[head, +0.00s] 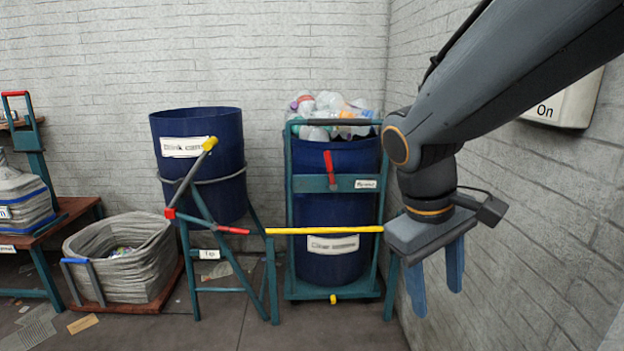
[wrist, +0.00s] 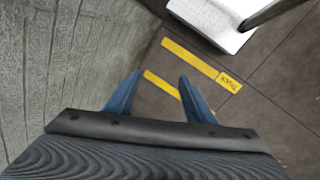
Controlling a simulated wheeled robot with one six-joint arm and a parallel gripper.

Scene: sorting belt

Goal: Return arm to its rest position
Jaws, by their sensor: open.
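My gripper (head: 436,276) hangs at the right of the head view, pointing down, with its two blue fingers apart and nothing between them. It is in front of the right wall, to the right of the blue drums. In the wrist view my gripper (wrist: 160,92) shows its spread fingers above the dark floor, with no object between them. My arm comes in from the upper right of the head view and bends downward at the elbow joint.
A blue drum of plastic bottles (head: 336,262) stands in a green cart. Another blue drum (head: 228,140) sits on a tilting stand. A grey sack (head: 135,262) lies lower left. A yellow bar (head: 325,230) crosses the front. Yellow floor strips (wrist: 190,58) lie near a white plate (wrist: 215,18).

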